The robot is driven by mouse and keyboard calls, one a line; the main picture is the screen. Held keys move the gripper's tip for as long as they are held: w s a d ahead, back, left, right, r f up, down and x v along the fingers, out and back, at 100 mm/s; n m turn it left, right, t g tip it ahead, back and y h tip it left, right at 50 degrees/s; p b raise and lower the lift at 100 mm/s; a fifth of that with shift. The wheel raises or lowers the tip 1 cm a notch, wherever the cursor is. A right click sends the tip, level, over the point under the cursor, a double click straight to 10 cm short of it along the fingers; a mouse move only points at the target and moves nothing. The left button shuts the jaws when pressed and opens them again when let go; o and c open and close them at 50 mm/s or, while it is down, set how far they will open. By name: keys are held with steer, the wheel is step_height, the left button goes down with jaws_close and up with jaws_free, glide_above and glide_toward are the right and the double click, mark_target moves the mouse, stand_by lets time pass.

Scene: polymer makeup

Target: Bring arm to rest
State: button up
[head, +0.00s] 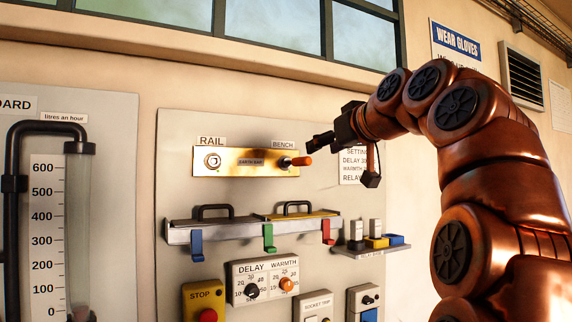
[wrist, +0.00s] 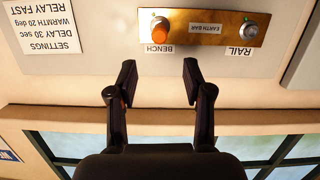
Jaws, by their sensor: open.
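My gripper (head: 318,143) is at the end of my copper-coloured arm (head: 478,110), raised in front of the wall panel. In the wrist view its two dark fingers (wrist: 158,82) are spread apart with nothing between them. Just beyond the fingertips is the brass earth bar (wrist: 205,28), with an orange-handled plug (wrist: 160,30) at the end marked BENCH. The head view shows the same bar (head: 235,161) with the orange handle (head: 301,161) a little left of and below the gripper. The gripper appears apart from the handle.
Below the bar is a metal shelf (head: 190,235) with black handles and blue, green and red levers. A small rack (head: 372,250) of blocks stands at its right. Delay and warmth dials (head: 264,280), a stop button (head: 207,315) and a gauge tube (head: 77,220) are lower and left.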

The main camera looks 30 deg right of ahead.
stand_by(0.4)
steer(key=a+f+g+y, duration=0.1)
steer(key=a+f+g, duration=0.2)
steer(key=a+f, duration=0.5)
steer(key=a+f+g+y, duration=0.1)
steer(key=a+f+g, duration=0.25)
steer(key=f, duration=0.95)
steer(key=a+f+g+y, duration=0.2)
steer(key=a+f, duration=0.4)
steer(key=f, duration=0.4)
steer(key=s+a+f+g, duration=0.3)
steer(key=s+f, duration=0.7)
steer(key=f, duration=0.2)
steer(key=s+a+f+g+h, duration=0.1)
steer(key=s+a+f+g, duration=0.3)
steer(key=s+f, duration=0.6)
steer(key=shift+f+h, duration=0.3)
steer(key=shift+f, duration=0.6)
steer(key=shift+o, duration=0.2)
steer(key=s+f+g, duration=0.2)
steer(key=s+f, duration=0.3)
steer(key=s, duration=0.2)
steer(key=shift+s+d+h, duration=0.25)
steer(key=shift+d+h, duration=0.15)
steer(key=shift+c, duration=1)
